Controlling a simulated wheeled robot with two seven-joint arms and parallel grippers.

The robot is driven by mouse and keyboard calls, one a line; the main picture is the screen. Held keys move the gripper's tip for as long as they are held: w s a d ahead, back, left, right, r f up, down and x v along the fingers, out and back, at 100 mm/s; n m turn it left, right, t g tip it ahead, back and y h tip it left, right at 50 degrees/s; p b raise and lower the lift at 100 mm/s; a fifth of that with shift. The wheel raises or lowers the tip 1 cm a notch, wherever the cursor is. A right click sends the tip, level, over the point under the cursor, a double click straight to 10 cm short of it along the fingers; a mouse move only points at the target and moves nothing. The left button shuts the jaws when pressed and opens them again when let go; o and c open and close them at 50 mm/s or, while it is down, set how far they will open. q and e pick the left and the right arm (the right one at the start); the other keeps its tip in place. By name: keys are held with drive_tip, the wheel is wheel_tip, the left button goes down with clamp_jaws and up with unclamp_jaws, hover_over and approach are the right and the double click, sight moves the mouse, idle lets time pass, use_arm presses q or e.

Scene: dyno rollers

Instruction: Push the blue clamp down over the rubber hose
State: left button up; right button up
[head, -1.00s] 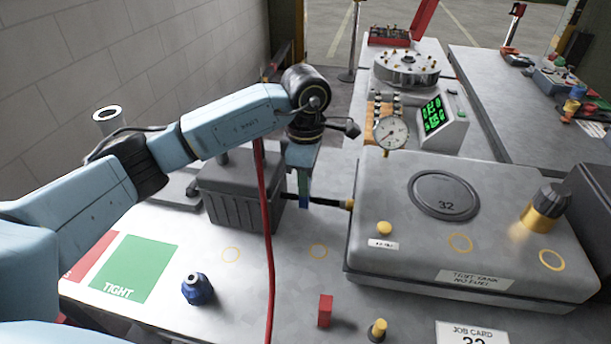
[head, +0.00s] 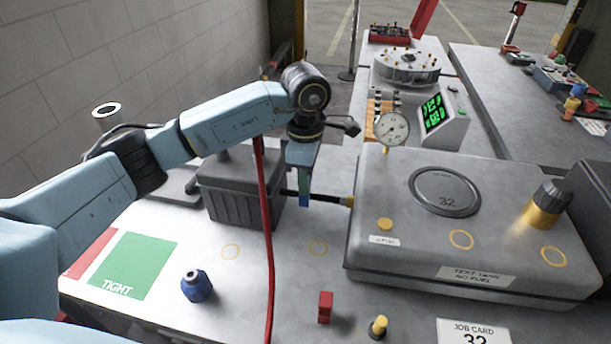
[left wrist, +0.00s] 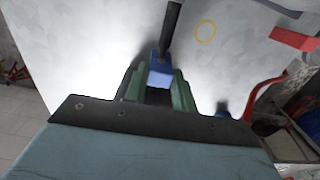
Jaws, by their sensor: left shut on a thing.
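The blue clamp (head: 304,201) is between the fingers of my left gripper (head: 303,184), which points down and is shut on it. The black rubber hose (head: 326,199) runs level from the dark grey box to the yellow fitting on the tank's left side. In the head view the clamp is at the hose's line. The left wrist view shows the clamp (left wrist: 160,72) between the green fingertips (left wrist: 159,91), with the hose (left wrist: 172,28) meeting it from above in the picture. I cannot tell how far the clamp sits over the hose. My right gripper is out of view.
The grey test tank (head: 480,272) stands to the right, with a dial gauge (head: 392,128) behind it. A dark ribbed box (head: 238,195) is left of the gripper. A red hose (head: 268,250) hangs in front. A blue fitting (head: 196,286) and red block (head: 325,307) stand nearer.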

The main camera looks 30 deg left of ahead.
use_arm(q)
drive_tip(key=shift+f, duration=0.15)
drive_tip(key=o, duration=0.7)
drive_tip(key=shift+o, duration=1.3)
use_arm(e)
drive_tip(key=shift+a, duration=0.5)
use_arm(q)
drive_tip(key=shift+r, duration=0.35)
wheel_tip(320, 180, up, 13)
drive_tip(key=shift+f+p, duration=0.15)
drive_tip(key=shift+p, duration=0.25)
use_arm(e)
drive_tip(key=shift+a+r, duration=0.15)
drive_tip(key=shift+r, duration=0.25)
